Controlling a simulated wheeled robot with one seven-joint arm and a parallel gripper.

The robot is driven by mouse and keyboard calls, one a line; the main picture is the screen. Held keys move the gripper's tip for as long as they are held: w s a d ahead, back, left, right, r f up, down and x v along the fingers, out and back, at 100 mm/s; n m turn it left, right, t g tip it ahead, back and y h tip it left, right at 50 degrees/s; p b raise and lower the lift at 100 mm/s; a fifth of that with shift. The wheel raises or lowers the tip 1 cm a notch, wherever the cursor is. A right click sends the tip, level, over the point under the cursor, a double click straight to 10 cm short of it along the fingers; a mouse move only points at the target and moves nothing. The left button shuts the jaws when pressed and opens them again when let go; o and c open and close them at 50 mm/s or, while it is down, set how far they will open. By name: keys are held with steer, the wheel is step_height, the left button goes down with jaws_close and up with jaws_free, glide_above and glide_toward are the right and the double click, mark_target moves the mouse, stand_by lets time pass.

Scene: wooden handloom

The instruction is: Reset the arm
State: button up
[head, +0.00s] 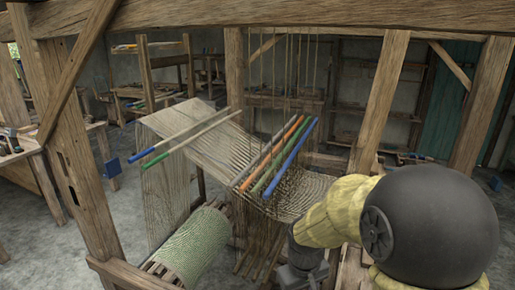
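My arm, with yellow links and a large black round joint, fills the lower right of the head view. It is bent and reaches left towards the front of the loom. My gripper (303,274) shows as a dark grey shape at the lower middle, pointing down, just below the woven threads. Its fingertips are not clear, so I cannot tell whether it is open or holds anything. The wooden handloom (88,165) stands around and in front of the arm.
Warp threads (215,150) stretch across the loom with several coloured rods (290,150) over them. A roll of green cloth (193,245) lies at the lower left. Thick posts (380,95) and a top beam (300,18) frame the space. Bare floor (40,225) shows at left.

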steer(key=s+d+r+m+t+p, duration=0.1)
steer(key=s+d+r+m+p, duration=0.1)
steer(key=s, duration=0.5)
steer(key=d+r+m, duration=0.1)
steer(key=d+m, duration=0.1)
steer(key=d, duration=0.1)
steer(key=shift+s+m+t, duration=0.3)
steer(key=shift+c, duration=0.4)
steer(key=c, duration=0.3)
steer(key=shift+f, duration=0.1)
